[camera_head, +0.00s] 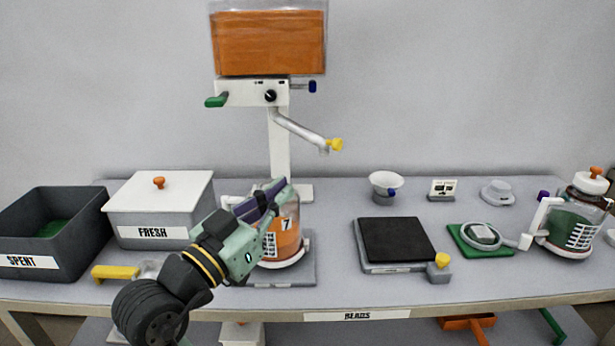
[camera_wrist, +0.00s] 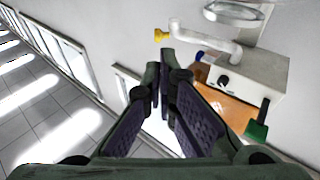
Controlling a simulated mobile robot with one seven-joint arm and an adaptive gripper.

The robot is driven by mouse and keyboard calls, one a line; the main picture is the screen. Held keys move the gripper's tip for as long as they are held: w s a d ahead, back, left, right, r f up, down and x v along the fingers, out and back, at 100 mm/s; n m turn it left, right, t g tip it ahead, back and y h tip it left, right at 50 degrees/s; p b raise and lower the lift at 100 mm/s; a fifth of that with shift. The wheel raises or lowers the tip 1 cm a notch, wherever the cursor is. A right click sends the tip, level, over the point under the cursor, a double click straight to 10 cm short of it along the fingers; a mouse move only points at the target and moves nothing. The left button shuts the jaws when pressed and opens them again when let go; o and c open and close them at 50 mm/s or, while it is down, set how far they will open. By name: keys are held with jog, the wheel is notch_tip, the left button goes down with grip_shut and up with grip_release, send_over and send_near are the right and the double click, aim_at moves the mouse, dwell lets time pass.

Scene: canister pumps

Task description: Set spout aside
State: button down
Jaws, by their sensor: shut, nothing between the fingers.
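The spout (camera_head: 303,133) is a grey bent tube with a yellow tip (camera_head: 336,144). It is attached to the white dispenser body (camera_head: 240,93) and slants down to the right. It also shows in the wrist view (camera_wrist: 208,38), beyond the fingertips. My gripper (camera_head: 280,190) is shut and empty, below and left of the spout and apart from it. In the head view it partly hides a canister marked 7 (camera_head: 287,240), with orange contents. My gripper's fingers (camera_wrist: 165,62) fill the middle of the wrist view.
A black-topped scale (camera_head: 395,240), a white funnel (camera_head: 386,184) and a green mat (camera_head: 462,243) stand to the right, with a green-filled canister (camera_head: 570,228) at far right. The SPENT bin (camera_head: 40,262) and FRESH box (camera_head: 158,208) are at left. The air beside the spout is free.

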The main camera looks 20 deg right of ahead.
aim_at(332, 148)
jog(key=p+x, duration=0.4)
jog(key=x, duration=0.8)
jog(key=shift+r, duration=0.1)
jog(key=shift+w+d, duration=0.2)
jog(key=shift+w+d+b, duration=0.25)
jog(key=shift+w+d, duration=0.05)
jog(key=shift+d, duration=0.3)
jog(key=shift+w+d+b, duration=0.25)
jog(key=shift+d, duration=0.3)
